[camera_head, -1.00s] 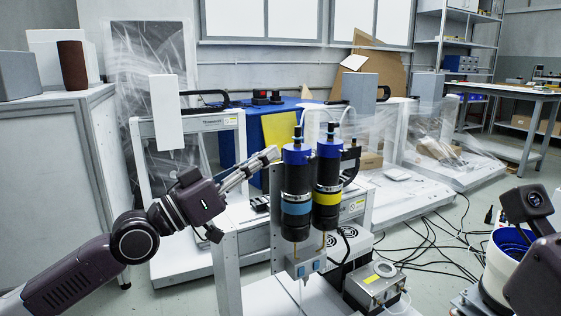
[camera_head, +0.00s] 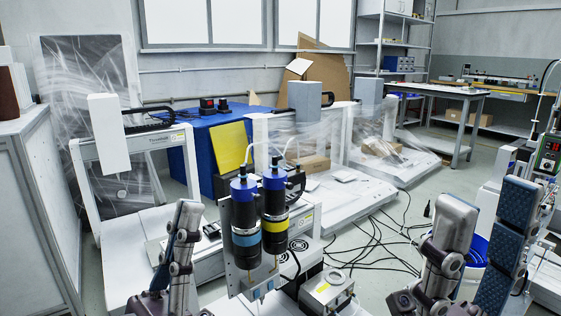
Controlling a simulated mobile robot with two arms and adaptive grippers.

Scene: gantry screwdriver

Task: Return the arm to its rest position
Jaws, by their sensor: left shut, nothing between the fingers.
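My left gripper (camera_head: 186,212) stands upright at the lower left, fingers pointing up and together, with nothing seen in it. It appears left of the two blue-topped screwdrivers, apart from them. One screwdriver has a blue band (camera_head: 246,240) and the other a yellow band (camera_head: 275,228); both hang upright on the gantry plate. My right gripper (camera_head: 488,195) is large at the lower right. Its two fingers point up and stand apart, one showing a blue textured pad; nothing is seen held. Most of both arms is below the picture edge.
A metal box (camera_head: 327,292) sits right of the screwdrivers. Cables (camera_head: 375,245) lie on the floor. A white gantry frame (camera_head: 187,165) stands behind my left gripper. A controller with a red display (camera_head: 549,157) and a blue-rimmed bucket (camera_head: 474,250) are near my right gripper.

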